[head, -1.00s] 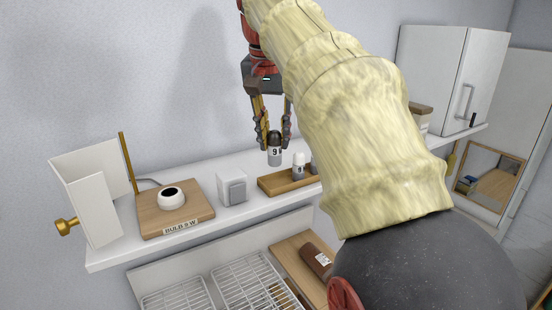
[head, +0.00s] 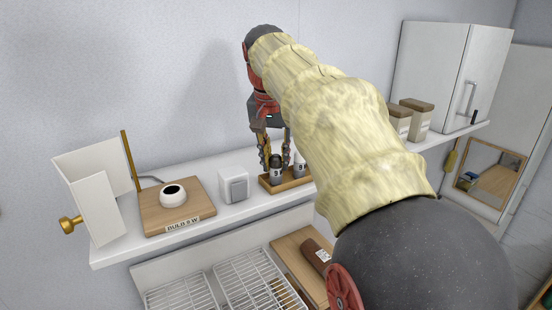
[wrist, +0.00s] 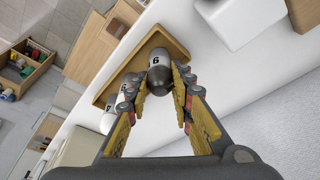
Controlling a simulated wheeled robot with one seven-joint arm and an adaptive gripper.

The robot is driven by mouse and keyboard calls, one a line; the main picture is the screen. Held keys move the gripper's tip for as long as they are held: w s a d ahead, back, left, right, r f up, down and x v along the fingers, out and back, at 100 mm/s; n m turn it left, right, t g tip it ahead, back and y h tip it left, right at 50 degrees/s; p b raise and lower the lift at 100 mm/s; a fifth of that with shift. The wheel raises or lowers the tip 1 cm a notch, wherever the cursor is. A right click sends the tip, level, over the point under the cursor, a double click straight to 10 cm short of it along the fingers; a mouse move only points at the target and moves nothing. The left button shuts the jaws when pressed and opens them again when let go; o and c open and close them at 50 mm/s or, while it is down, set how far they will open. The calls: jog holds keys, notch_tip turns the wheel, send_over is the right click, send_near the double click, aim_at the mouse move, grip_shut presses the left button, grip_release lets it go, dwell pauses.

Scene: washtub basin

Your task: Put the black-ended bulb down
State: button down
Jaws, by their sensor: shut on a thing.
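The black-ended bulb (head: 276,172) has a dark cap and a grey body with a digit on it. It is upright between the fingers of my gripper (head: 273,155), which is shut on it. It also shows in the wrist view (wrist: 158,75). Its lower end is within the outline of the small wooden tray (head: 271,187), at the tray's left end. I cannot tell whether it touches the tray floor. A white-topped bulb (head: 299,168) stands in the tray to its right, partly hidden by my arm. The tray also shows in the wrist view (wrist: 130,61).
The tray is on a white shelf (head: 220,217). Canisters (head: 415,122) stand at right. A wire rack (head: 250,275) is below.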

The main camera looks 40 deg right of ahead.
jog(key=shift+f, duration=0.1)
jog(key=c, duration=1.6)
grip_release()
jog(key=shift+o, duration=0.2)
jog(key=v, duration=1.2)
jog(key=s+a+f+n+t, duration=0.25)
jog(key=a+f+n, duration=0.35)
jog(key=a+f, duration=0.6)
jog(key=s+a+f+n+y, duration=0.1)
jog(key=s+a+f+n, duration=0.1)
jog(key=f, duration=0.4)
jog(key=s+a+f+n+t, duration=0.1)
jog(key=s+a+f+n, duration=0.1)
jog(key=s+a+f, duration=0.3)
jog(key=s+a+f+n+y, duration=0.1)
jog(key=s+a+f, duration=0.2)
jog(key=f, duration=0.6)
jog(key=shift+s+a+n+y, duration=0.3)
jog(key=shift+a+n, duration=0.1)
jog(key=shift+a, duration=0.4)
jog(key=shift+w+t, duration=0.1)
jog(key=shift+t, duration=0.15)
